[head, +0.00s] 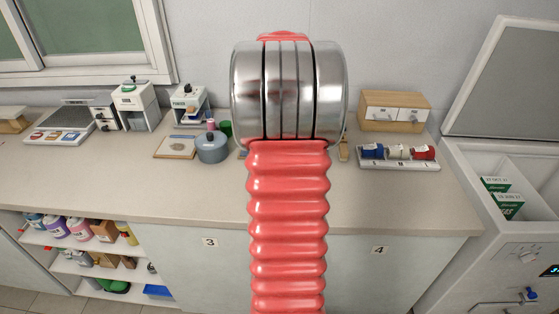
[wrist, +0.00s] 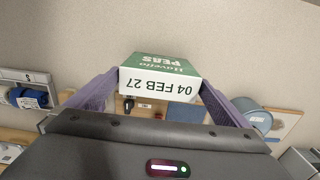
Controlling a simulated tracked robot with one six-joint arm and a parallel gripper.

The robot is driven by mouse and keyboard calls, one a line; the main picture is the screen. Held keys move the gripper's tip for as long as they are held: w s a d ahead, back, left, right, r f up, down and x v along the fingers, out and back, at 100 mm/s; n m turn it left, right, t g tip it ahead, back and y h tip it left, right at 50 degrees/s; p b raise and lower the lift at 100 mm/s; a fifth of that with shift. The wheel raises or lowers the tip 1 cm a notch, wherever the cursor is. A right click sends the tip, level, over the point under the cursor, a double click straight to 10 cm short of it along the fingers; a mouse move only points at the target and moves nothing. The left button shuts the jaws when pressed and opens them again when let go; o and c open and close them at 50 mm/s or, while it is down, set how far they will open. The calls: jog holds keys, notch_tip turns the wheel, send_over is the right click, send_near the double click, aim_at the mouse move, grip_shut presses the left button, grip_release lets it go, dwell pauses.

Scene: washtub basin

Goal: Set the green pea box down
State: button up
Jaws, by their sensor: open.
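The green pea box (wrist: 160,64) shows in the wrist view, upside down in the picture, with a green face reading "PEAS" and a white side dated "04 FEB 27". My gripper (wrist: 159,82) is open, with one purple finger on each side of the box near the fingertips. I cannot tell whether either finger touches it. The pale surface of the counter (wrist: 230,40) shows around the box; its contact with the counter is hidden. In the head view my red ribbed arm and its metal joint hide the gripper and this box.
The counter (head: 120,185) has free room at its front, left and right of my arm. A grey-blue pot (head: 212,149), a wooden drawer box (head: 394,111) and a tray with rolls (head: 398,158) stand towards the back. An open freezer (head: 477,160) at right holds green boxes (head: 509,203).

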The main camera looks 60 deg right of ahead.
notch_tip(320, 180, up, 5)
dwell(0.3)
dwell(0.7)
jog(key=shift+w+a+r, duration=0.15)
jog(key=shift+w+a, duration=0.1)
jog(key=shift+a, duration=0.1)
jog(key=w+a+r+n+t, duration=0.1)
jog(key=w+a+r+n, duration=0.1)
jog(key=a, duration=0.5)
jog(key=w+a+r+n+h, duration=0.1)
jog(key=w+a+n, duration=0.1)
jog(key=a, duration=0.6)
jog(key=w+a+r+n+t, duration=0.1)
jog(key=w+a+r, duration=0.15)
jog(key=a, duration=0.45)
jog(key=s+a+f+n+t, duration=0.1)
jog(key=s+a+n, duration=0.1)
jog(key=a, duration=0.6)
jog(key=s+a+f+n+t, duration=0.1)
jog(key=s+a+f+n, duration=0.1)
jog(key=a, duration=0.5)
jog(key=s+a+f+n+t+y, duration=0.1)
jog(key=s+a+n, duration=0.2)
jog(key=a, duration=0.5)
jog(key=shift+s+a+f+n+t, duration=0.15)
jog(key=shift+s+a+n+t, duration=0.15)
jog(key=shift+s+a, duration=0.05)
